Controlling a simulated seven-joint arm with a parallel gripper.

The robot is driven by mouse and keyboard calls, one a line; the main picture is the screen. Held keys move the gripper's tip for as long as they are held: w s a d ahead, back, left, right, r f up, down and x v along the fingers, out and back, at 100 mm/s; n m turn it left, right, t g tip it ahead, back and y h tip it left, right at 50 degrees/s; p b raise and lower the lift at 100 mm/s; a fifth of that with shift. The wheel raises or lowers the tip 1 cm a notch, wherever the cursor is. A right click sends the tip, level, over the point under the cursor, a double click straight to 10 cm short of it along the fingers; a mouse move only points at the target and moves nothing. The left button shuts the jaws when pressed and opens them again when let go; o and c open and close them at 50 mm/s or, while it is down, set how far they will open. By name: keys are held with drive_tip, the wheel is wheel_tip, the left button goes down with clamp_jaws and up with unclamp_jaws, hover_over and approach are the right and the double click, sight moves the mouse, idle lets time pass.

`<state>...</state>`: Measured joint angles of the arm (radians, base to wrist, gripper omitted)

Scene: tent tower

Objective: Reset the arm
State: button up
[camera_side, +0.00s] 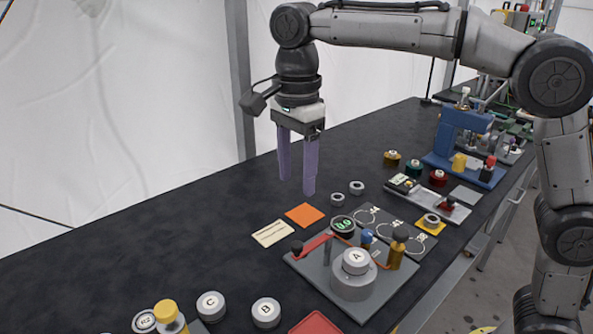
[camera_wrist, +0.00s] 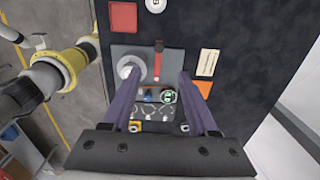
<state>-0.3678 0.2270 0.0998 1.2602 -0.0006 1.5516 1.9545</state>
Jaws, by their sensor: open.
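My gripper (camera_side: 297,188) hangs over the black table with its two purple fingers pointing down. The fingers are apart and hold nothing. In the side view the fingertips are above bare table, behind an orange square and a cream card. In the wrist view my gripper (camera_wrist: 158,88) shows its two fingers spread over the grey fixture board. No part of the scene visibly touches the fingers.
The grey board (camera_side: 310,270) carries a white-topped cylinder marked A (camera_side: 356,262) and a red lever (camera_side: 312,243). Discs C (camera_side: 211,305) and B (camera_side: 266,312) lie in front. A blue fixture (camera_side: 460,130) stands behind right. The table's left side is clear.

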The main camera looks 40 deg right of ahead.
drive_tip(key=shift+d, duration=0.1)
drive_tip(key=s+d+r+t, duration=0.3)
drive_tip(key=s+d+r, duration=0.2)
drive_tip(key=s+d, duration=0.65)
drive_tip(key=s+d+f+n+t, duration=0.2)
drive_tip(key=s+f+n, duration=0.9)
drive_tip(key=n, duration=0.7)
drive_tip(key=shift+s+d+f+t, duration=0.15)
drive_tip(key=shift+d+f+t, duration=0.15)
drive_tip(key=shift+d+f, duration=0.5)
